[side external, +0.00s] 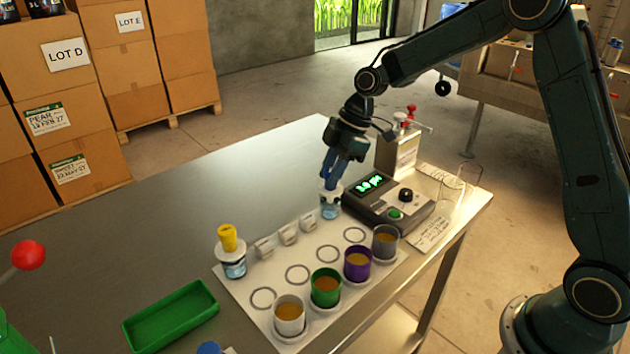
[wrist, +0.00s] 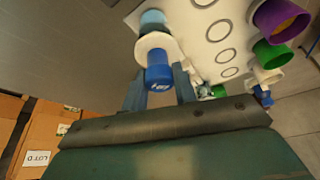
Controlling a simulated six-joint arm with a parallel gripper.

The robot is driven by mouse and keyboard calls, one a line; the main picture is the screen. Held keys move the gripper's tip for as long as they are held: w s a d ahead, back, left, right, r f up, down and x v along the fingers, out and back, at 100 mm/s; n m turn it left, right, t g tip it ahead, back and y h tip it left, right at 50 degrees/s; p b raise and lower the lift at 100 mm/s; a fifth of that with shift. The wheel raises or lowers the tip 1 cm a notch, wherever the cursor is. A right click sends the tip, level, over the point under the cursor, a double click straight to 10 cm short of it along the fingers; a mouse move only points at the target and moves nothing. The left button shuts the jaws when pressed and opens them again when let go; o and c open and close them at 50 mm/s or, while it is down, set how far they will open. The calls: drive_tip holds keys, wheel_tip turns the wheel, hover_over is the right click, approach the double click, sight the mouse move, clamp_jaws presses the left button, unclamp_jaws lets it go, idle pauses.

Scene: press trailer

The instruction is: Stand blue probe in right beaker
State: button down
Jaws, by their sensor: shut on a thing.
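My gripper (side external: 334,178) points down at the back end of the white mat (side external: 330,240). It is shut on the blue probe (wrist: 158,77), with one finger on each side of its blue cap. The probe is roughly upright, with a white collar (wrist: 157,44) below the cap. The right beaker (side external: 330,211), with pale blue liquid, stands directly under the collar and also shows in the wrist view (wrist: 153,20). I cannot tell whether the collar rests on its rim. The probe's lower end is hidden. The yellow probe (side external: 228,238) stands in the left beaker (side external: 234,266).
A meter (side external: 388,205) with a lit display stands close right of the right beaker. Small white blocks (side external: 288,234) stand between the beakers. Several coloured cups (side external: 326,287) line the mat's front. A green tray (side external: 172,316) lies front left. The table's left-back area is clear.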

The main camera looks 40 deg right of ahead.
drive_tip(key=shift+f, duration=0.55)
drive_tip(key=c, duration=1.4)
unclamp_jaws()
drive_tip(key=shift+v, duration=5.5)
drive_tip(key=shift+d, duration=0.15)
drive_tip(key=shift+r, duration=4.45)
